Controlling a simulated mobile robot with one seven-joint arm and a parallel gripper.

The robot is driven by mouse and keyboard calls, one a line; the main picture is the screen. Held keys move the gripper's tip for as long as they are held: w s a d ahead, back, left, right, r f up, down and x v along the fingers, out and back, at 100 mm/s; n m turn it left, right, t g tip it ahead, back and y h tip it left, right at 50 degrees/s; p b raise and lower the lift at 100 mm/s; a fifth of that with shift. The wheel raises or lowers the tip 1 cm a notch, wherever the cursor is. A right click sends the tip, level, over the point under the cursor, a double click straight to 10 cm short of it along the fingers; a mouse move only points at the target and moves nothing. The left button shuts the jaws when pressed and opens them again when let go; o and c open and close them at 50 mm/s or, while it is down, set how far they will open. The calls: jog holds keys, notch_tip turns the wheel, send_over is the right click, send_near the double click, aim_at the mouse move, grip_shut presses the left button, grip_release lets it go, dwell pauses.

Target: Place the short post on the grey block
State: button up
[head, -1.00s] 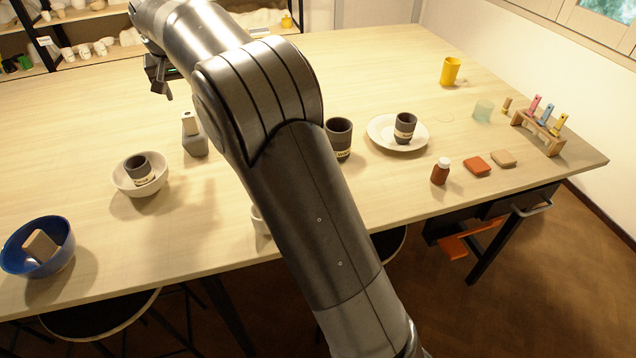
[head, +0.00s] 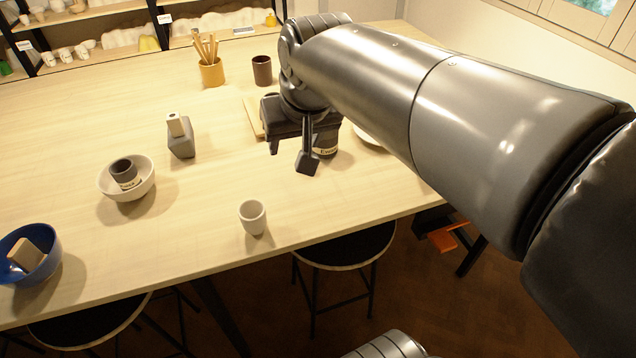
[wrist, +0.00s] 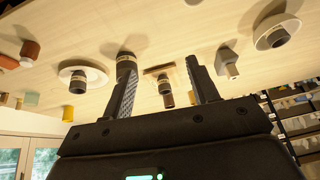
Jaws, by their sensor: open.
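The grey block (head: 182,146) stands on the table left of centre in the head view. A short pale post (head: 175,126) stands upright on top of it and appears to rest there, near its far left side. The block (wrist: 224,57) and the post (wrist: 233,71) also show in the wrist view, right of the fingers. My gripper (head: 290,152) is open and empty, well to the right of the block and apart from it. In the wrist view, nothing is held between the spread fingers of my gripper (wrist: 163,76).
A white bowl (head: 143,182) with a dark cup (head: 123,170) and a blue bowl (head: 40,272) with a wooden piece are left. A pale cup (head: 252,216) stands near the front edge. A dark mug (head: 327,140) is close behind my gripper. A yellow pot (head: 211,74) holds sticks.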

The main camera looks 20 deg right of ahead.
jog(key=s+d+f, duration=0.2)
jog(key=s+f, duration=0.4)
jog(key=s, duration=0.4)
jog(key=shift+s+f, duration=0.2)
jog(key=shift+d, duration=0.1)
dwell(0.6)
